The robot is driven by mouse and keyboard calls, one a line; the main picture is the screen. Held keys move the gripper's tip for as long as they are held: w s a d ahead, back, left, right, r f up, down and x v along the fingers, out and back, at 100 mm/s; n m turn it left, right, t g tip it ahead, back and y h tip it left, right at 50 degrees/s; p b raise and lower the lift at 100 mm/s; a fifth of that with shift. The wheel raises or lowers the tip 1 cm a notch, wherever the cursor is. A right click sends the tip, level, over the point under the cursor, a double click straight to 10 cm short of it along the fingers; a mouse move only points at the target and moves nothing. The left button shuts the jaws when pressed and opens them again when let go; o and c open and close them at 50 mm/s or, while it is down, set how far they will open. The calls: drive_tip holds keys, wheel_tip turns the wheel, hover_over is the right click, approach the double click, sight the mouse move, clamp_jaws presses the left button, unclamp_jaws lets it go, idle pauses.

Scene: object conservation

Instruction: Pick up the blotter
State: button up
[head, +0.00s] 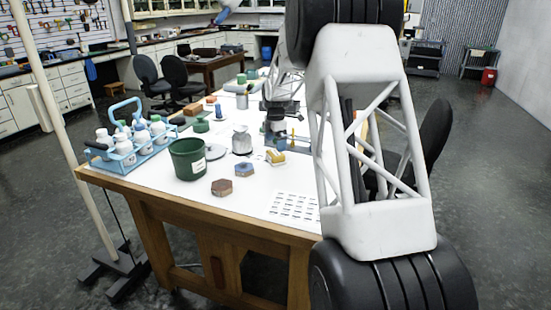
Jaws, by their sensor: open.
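A small yellow piece with a pale, rounded underside (275,157) lies on the white tabletop right of the metal cup; it looks like the blotter, but it is too small to be sure. My gripper (279,135) appears as the dark end of my arm, above and just behind this piece. Its jaws are open. Its fingertips are small and hard to make out, and I see nothing held in them. I cannot tell how high it is above the table.
On the table (190,258) are a green pot (188,160), a metal cup (242,140), a brown hexagonal block (222,187), a blue-topped one (246,170) and a marked white sheet (294,206). A blue bottle carrier (128,158) stands left. My arm hides the right side.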

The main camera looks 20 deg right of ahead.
sight(275, 152)
drive_tip(key=shift+f, duration=0.6)
drive_tip(key=shift+f, duration=2.6)
drive_tip(key=c, duration=0.8)
drive_tip(key=shift+o, duration=0.2)
drive_tip(key=shift+r, duration=0.15)
